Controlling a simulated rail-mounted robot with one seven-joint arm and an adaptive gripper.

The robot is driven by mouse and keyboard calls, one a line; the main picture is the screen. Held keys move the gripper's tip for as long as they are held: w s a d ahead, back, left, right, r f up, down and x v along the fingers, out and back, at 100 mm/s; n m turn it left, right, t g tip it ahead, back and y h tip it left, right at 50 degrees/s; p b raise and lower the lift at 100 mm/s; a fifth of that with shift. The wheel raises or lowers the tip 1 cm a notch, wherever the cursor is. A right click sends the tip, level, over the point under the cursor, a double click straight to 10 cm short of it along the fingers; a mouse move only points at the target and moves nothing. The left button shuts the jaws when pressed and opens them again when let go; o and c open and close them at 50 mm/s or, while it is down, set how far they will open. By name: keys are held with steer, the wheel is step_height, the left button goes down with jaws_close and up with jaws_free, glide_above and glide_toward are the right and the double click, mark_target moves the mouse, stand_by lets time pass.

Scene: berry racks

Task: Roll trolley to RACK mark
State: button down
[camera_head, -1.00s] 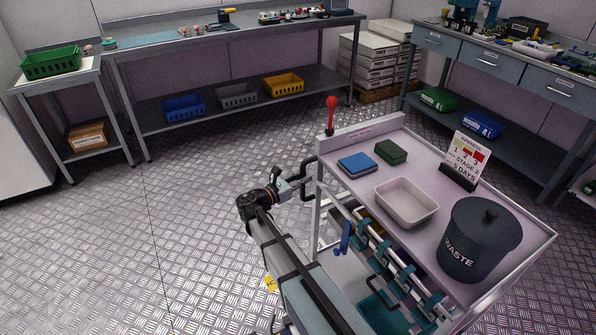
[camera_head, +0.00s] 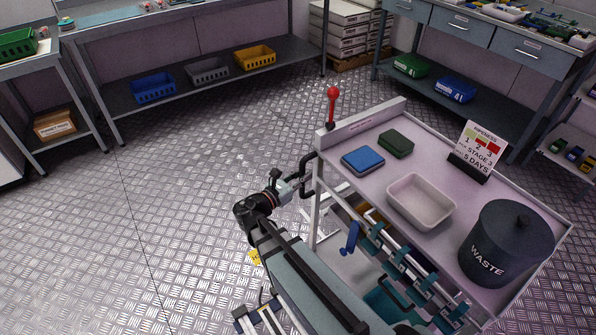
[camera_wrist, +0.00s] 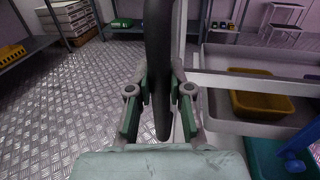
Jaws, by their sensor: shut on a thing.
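The trolley (camera_head: 372,150) stands upright on the floor, right of centre in the head view. It has a pale top, a white frame and a red-knobbed lever (camera_head: 332,103) at its back left corner. My gripper (camera_head: 297,182) is at the trolley's left end, shut on its dark handle (camera_head: 307,163). In the wrist view the handle (camera_wrist: 158,50) runs upright between the green-padded fingers of my gripper (camera_wrist: 159,118). I cannot read a RACK mark.
The trolley top carries a blue box (camera_head: 363,160), a green box (camera_head: 396,144), a white tub (camera_head: 421,202), a ripeness sign (camera_head: 478,147) and a waste bin (camera_head: 507,243). Benches line the back, with a low shelf (camera_head: 208,88). The floor (camera_head: 170,200) at left is clear.

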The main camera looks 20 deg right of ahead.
steer(key=shift+s, duration=0.1)
stand_by(0.3)
steer(key=c, duration=1.1)
jaws_free()
steer(key=shift+d, duration=0.1)
steer(key=shift+o, duration=0.2)
steer(key=v, duration=1.2)
